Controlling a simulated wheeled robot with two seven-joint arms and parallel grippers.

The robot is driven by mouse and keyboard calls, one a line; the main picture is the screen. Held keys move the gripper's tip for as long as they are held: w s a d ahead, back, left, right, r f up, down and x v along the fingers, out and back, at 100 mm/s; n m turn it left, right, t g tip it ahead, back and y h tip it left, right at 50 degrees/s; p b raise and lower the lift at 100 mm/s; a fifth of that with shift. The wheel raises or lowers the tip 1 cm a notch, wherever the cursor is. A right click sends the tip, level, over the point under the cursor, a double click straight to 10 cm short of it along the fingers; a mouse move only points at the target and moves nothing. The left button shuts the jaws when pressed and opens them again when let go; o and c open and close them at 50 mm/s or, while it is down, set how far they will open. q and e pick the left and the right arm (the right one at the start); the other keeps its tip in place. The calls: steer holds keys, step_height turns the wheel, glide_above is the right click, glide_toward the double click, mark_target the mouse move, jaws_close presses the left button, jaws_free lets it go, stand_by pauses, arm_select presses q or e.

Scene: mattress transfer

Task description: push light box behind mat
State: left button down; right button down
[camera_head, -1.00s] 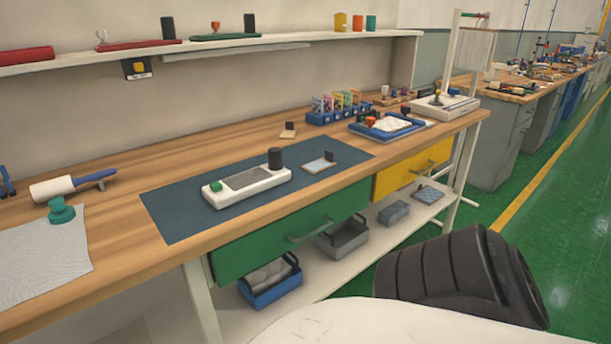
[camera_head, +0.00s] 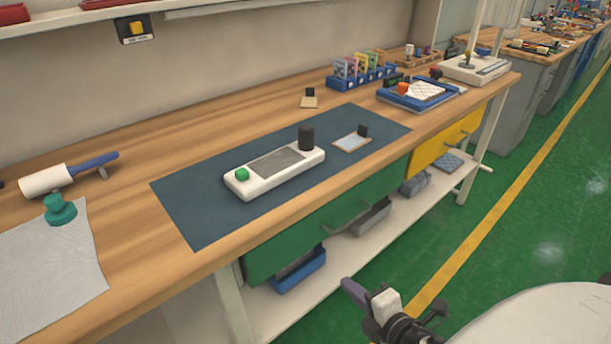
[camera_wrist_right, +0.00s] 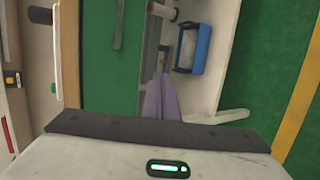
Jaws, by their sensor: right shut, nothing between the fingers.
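A white box (camera_head: 253,183) with a grey top panel, a green button and a black knob lies on the dark blue mat (camera_head: 190,211); it is the likely light box. It lies across the middle of the mat, well inside its edges. My right gripper (camera_head: 346,284) is low in front of the bench, below the tabletop and apart from the box. In the right wrist view its purple fingers (camera_wrist_right: 160,78) are together with nothing between them, near the drawer fronts and lower shelf. My left gripper is in neither view.
Behind the mat is a strip of bare wood, with a small wooden piece (camera_head: 309,101) on it. A small light plate (camera_head: 351,143) lies on the mat's right part. A card rack (camera_head: 361,82) and blue tray (camera_head: 416,94) stand farther right. A roller (camera_head: 68,175) lies left.

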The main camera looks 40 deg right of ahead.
steer(key=w+d+r+n+t, duration=0.3)
steer(key=w+r+n, duration=0.1)
steer(key=r+n, duration=0.5)
steer(key=n+t+y+p, duration=0.15)
steer(key=n+y, duration=0.25)
steer(key=n, duration=0.7)
glide_toward(291, 173)
steer(key=shift+t+h, duration=0.25)
steer(key=shift+h, duration=0.05)
steer(key=w+p, duration=0.1)
steer(key=w, duration=0.2)
steer(key=w+p, duration=0.1)
steer(key=w, duration=0.1)
steer(key=shift+w+a+f+p, duration=0.15)
steer(key=shift+w+a+p, duration=0.15)
steer(key=shift+a+p, duration=0.05)
steer(key=shift+w, duration=0.4)
